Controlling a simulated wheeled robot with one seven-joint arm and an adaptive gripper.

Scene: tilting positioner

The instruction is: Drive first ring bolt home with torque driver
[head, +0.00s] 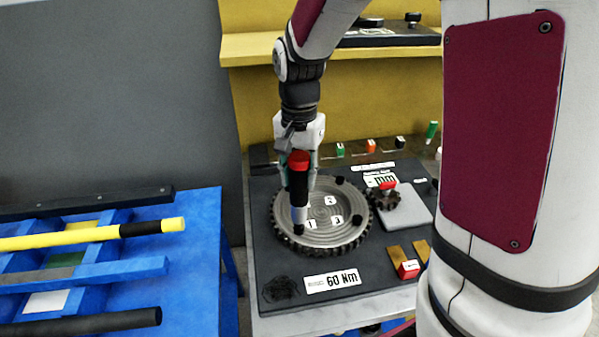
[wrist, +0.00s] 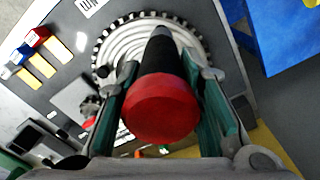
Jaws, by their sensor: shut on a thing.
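My gripper (head: 300,170) is shut on the torque driver (head: 299,189), which has a black body and a red cap. The driver stands roughly upright, its tip pointing down at the ring near the label "1". A dark bolt head (head: 298,230) shows just under the tip; I cannot tell whether they touch. The toothed grey ring (head: 323,240) lies flat on a dark plate, with number labels and other dark bolts. In the wrist view the driver's red cap (wrist: 160,108) sits between the green-lined fingers and hides much of the shaft and the bolt.
A small dark gear with a red knob (head: 387,187) stands right of the ring. A "60 Nm" label (head: 333,281) lies in front, and a red block (head: 408,269) at front right. A blue rack (head: 195,262) with yellow and black rods stands left. A yellow shelf (head: 250,48) is behind.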

